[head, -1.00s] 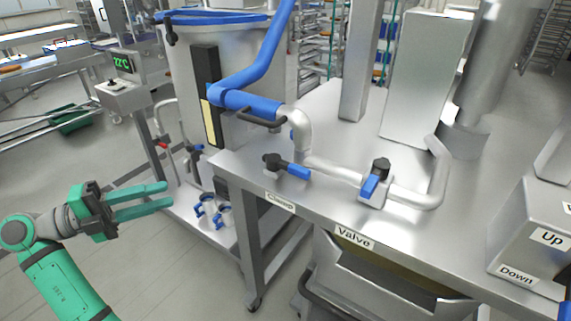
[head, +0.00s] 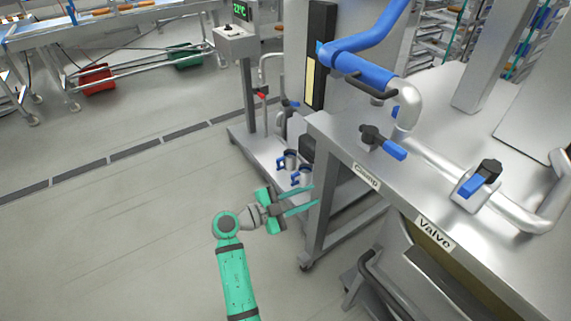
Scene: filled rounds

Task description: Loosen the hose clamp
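The hose clamp control, a black knob with a blue-tipped lever (head: 383,142), sits on the steel bench top (head: 447,112) above the "Clamp" label (head: 367,176). The blue hose (head: 362,66) runs down to the end of a bent steel pipe (head: 407,100), with a dark bar handle (head: 371,87) beside the joint. My green gripper (head: 313,195) is left of the bench and apart from it, pointing right. Its two fingers are apart with nothing visible between them. The clamp lever is up and to the right of it.
A blue-handled valve (head: 478,180) sits on the pipe above the "Valve" label (head: 435,233). A low cart shelf with metal fittings (head: 290,160) and a bench leg (head: 317,215) stand close to my gripper. The floor (head: 110,220) at left is clear.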

